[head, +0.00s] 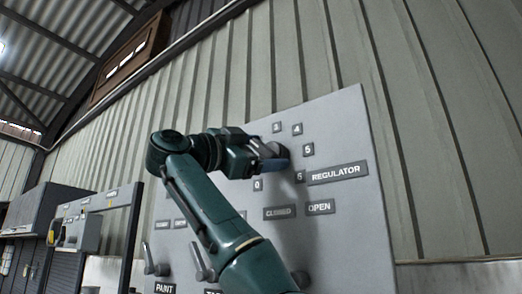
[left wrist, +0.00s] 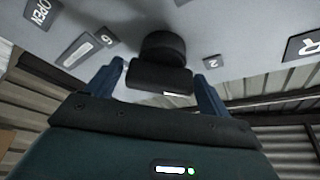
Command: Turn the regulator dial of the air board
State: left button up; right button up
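The grey air board (head: 345,130) stands against the corrugated wall, with a REGULATOR label (head: 337,173) and number tags around the dial. In the head view my left gripper (head: 276,158) covers most of the dial. In the left wrist view the black regulator dial (left wrist: 160,75) has a round base and a bar-shaped handle with a small white mark. The blue fingers of my left gripper stand on either side of the handle, apart, with narrow gaps showing. I see no clear grip on it. My right gripper is out of view.
Below the dial are CLOSED (head: 281,212) and OPEN (head: 319,207) tags. Lever handles (head: 202,262) stick out at the board's lower left, close to my left forearm. Grey cabinets (head: 40,215) stand at the far left.

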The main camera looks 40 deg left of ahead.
pick_arm(q)
jog(key=c, duration=0.7)
jog(key=shift+c, duration=0.2)
jog(key=shift+f+b, duration=0.1)
jog(key=shift+b, duration=0.2)
